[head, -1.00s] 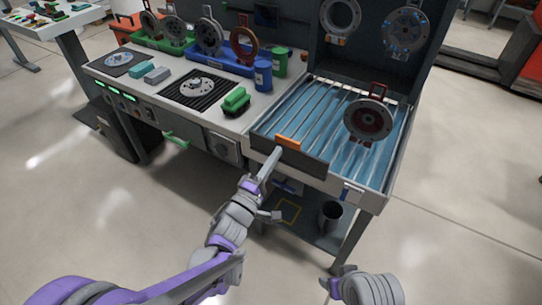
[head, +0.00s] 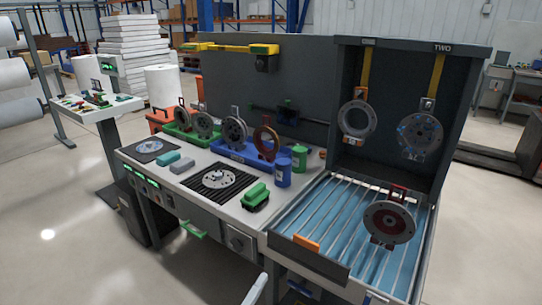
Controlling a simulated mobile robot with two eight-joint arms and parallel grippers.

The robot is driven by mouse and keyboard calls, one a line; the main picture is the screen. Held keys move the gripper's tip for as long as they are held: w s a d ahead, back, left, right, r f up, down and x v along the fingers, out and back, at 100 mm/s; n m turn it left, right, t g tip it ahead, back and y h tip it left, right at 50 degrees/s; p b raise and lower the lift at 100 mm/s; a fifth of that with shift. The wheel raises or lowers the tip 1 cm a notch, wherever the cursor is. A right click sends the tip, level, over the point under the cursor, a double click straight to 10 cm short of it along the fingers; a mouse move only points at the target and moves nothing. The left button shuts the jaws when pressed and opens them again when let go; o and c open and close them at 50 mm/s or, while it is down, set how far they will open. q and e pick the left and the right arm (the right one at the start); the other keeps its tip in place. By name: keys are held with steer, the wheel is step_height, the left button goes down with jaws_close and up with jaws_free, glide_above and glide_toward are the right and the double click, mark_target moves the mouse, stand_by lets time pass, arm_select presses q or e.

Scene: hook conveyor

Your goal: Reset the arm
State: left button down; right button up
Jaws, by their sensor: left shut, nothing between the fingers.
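My left gripper (head: 258,287) shows only as a pale grey tip at the bottom edge, below the workbench front. It is shut and empty, and the rest of that arm is out of view. The tip is below and left of the orange handle (head: 306,243) on the dark front panel of the blue slatted tray (head: 335,215), apart from it in the picture. A dark red and grey flanged disc (head: 389,221) rests on the slats. My right gripper is not in view.
The bench (head: 190,185) carries a round plate on a black grille (head: 219,177), a green block (head: 255,194), and blue and green canisters (head: 283,173). Rings hang on hooks in the dark cabinet (head: 400,65). Open floor lies at the front left.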

arm_select(q)
steer(key=s+a+f+m+g+y, duration=0.2)
steer(key=a+f+y, duration=0.1)
steer(key=a+y, duration=0.3)
steer(key=s+a+f+m+g+y, duration=0.1)
steer(key=s+a+f+g+y, duration=0.2)
steer(key=a, duration=0.5)
steer(key=s+a+f+m+g+y, duration=0.1)
steer(key=s+f+m+g, duration=0.3)
steer(key=s, duration=0.3)
steer(key=s+f+m+g, duration=0.3)
steer(key=s, duration=0.5)
step_height(320, 180, up, 18)
steer(key=w+m+p, duration=0.1)
steer(key=p, duration=1.5)
steer(key=shift+w+f, duration=0.15)
steer(key=shift+f, duration=0.05)
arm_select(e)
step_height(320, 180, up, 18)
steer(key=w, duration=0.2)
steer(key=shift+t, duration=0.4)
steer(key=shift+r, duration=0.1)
